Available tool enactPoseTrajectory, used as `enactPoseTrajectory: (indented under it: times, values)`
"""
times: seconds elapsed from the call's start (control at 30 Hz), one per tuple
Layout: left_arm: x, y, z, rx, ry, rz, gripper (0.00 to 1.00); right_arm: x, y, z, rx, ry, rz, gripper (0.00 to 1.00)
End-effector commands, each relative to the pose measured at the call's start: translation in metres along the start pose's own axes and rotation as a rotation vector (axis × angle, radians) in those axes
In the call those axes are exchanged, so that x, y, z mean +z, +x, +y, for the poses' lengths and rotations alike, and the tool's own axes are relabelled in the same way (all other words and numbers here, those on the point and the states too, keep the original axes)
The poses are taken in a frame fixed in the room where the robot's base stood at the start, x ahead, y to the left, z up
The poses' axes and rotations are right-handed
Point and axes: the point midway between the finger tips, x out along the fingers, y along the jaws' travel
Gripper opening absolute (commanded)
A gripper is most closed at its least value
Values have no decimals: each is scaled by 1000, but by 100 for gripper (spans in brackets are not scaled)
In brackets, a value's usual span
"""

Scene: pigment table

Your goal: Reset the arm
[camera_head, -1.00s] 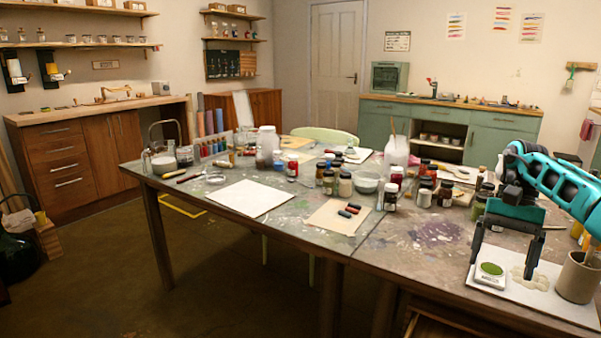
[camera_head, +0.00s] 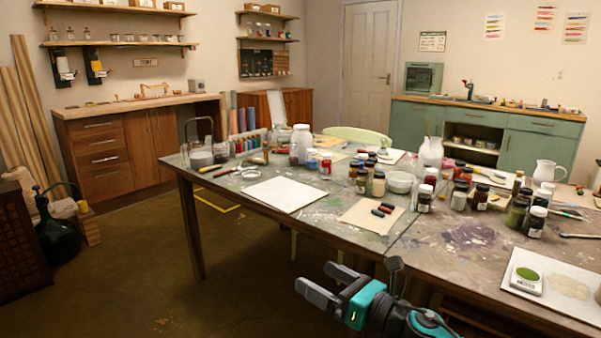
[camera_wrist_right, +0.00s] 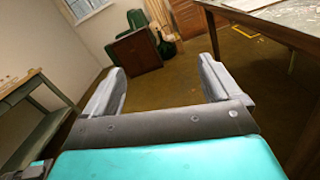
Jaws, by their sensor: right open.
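My right gripper (camera_head: 322,280) is in front of the table's near edge, low in the head view, with its fingers pointing left. It is open and empty. In the right wrist view my right gripper (camera_wrist_right: 160,85) shows two grey fingers spread apart, with only floor and distant furniture between them. My right arm shows at the bottom of the head view. My left gripper is not in view.
The worktable (camera_head: 340,236) holds jars, a white sheet (camera_head: 284,194) and a beige sheet with dark sticks. A scale with green powder (camera_head: 526,279) sits at the right. The floor (camera_head: 215,290) left of my gripper is clear.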

Motion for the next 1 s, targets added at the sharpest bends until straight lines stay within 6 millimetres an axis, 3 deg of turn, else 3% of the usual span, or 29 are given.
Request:
enactPoseTrajectory:
  times: [0.17,0.27,0.4,0.5,0.7,0.97,1.0]
  values:
    - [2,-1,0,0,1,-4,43,2,-32,-3,-286,624,-234,91]
    - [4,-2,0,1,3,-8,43,-10,-65,-11,-454,979,-359,91]
    - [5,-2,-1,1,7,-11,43,-43,-124,-14,-705,1460,-533,91]
    - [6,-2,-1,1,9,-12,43,-72,-169,-3,-896,1771,-658,91]
    - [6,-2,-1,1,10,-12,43,-116,-242,35,-1227,2188,-869,91]
    - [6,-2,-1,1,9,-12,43,-142,-303,88,-1556,2447,-1067,91]
    - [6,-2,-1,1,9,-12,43,-144,-312,96,1601,-2467,1092,91]
